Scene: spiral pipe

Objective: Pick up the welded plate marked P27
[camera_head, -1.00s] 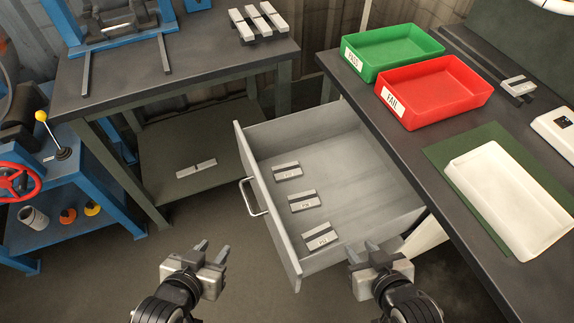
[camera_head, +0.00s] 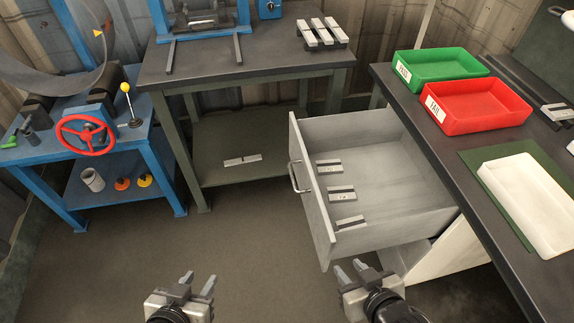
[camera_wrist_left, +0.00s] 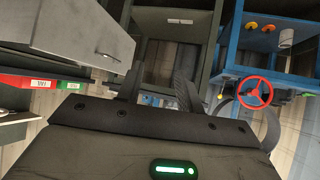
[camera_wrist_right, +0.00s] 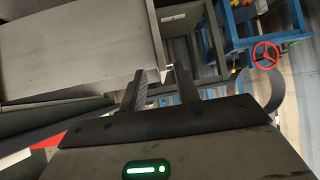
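Three small welded plates lie in the open grey drawer (camera_head: 375,165): a back plate (camera_head: 329,166), a middle plate (camera_head: 341,194) and a front plate (camera_head: 349,223). Their markings are too small to read, so I cannot tell which is P27. Another plate (camera_head: 242,160) lies on the lower shelf of the dark table; it also shows in the left wrist view (camera_wrist_left: 179,21). My left gripper (camera_head: 198,280) is open and empty over the floor, left of the drawer. My right gripper (camera_head: 350,268) is open and empty, in front of and below the drawer's front corner in the picture.
A green tray (camera_head: 432,76) and a red tray (camera_head: 480,118) stand on the right bench, with a white tray (camera_head: 500,182) on a green mat. A blue stand with a red wheel (camera_head: 85,134) is at left.

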